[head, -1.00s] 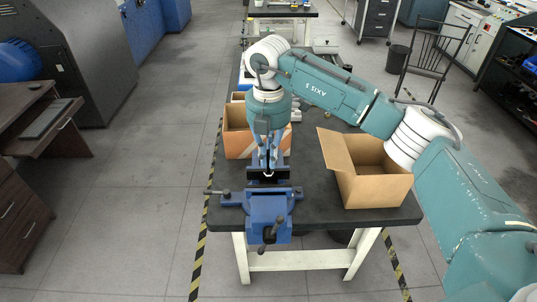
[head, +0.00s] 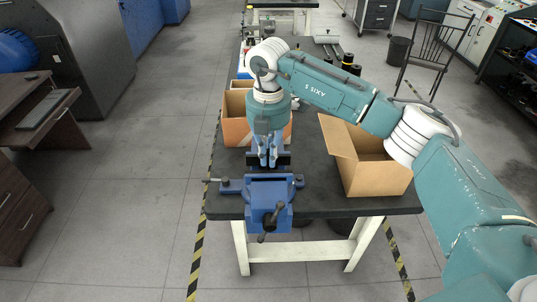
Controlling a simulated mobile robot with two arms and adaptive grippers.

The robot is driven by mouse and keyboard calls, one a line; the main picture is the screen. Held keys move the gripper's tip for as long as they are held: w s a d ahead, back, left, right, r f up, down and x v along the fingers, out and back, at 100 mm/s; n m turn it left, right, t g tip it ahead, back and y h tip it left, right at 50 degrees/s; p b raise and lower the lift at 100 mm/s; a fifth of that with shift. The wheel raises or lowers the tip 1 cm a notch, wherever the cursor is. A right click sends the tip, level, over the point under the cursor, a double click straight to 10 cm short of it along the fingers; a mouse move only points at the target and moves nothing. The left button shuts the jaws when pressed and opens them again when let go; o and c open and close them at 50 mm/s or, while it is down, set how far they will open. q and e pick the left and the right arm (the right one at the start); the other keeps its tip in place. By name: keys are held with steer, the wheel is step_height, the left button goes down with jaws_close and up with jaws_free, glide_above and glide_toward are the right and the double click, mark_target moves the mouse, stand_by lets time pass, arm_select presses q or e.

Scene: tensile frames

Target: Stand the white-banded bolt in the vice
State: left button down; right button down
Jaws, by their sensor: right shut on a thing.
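The blue vice (head: 267,193) stands at the front edge of the dark workbench, its handle hanging over the edge. My right gripper (head: 268,160) points straight down at the vice's jaws, its fingers close together. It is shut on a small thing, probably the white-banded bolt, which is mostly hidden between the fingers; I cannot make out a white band. Whether the held thing touches the vice or is between its jaws cannot be told from this view. My left gripper is not in view.
An open cardboard box (head: 378,178) stands right of the vice on the bench (head: 318,200). Another cardboard box (head: 236,130) stands behind my right gripper, to the left. Dark cylinders (head: 348,62) stand at the bench's far right. Bare bench top lies between vice and right box.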

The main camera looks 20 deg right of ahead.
steer(key=c, duration=1.8)
jaws_free()
step_height(320, 180, up, 12)
